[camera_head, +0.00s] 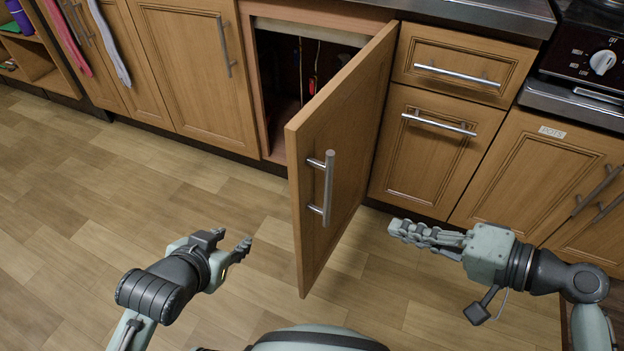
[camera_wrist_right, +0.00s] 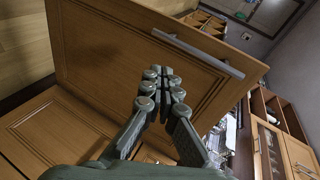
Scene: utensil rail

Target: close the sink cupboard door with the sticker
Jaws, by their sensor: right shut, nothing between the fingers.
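A wooden cupboard door (camera_head: 345,130) stands wide open, hinged at its right side, with its free edge toward me. Its outer face, with a metal handle (camera_head: 327,188), faces right. No sticker shows on this face. The dark opening (camera_head: 285,80) behind it lies to its left. My right gripper (camera_head: 394,229) is shut and empty, right of the door and apart from it in the head view, fingers pointing toward the outer face. The right wrist view shows this door (camera_wrist_right: 110,50) and handle (camera_wrist_right: 195,52) beyond the fingers. My left gripper (camera_head: 233,239) is open and empty, left of the door.
A white label (camera_head: 552,132), seemingly reading POTS, is on a shut lower door (camera_head: 535,175) at the right. A shut drawer (camera_head: 465,65) and door (camera_head: 435,150) adjoin the open door. Cloths (camera_head: 110,42) hang at the left. The wooden floor (camera_head: 90,210) is clear.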

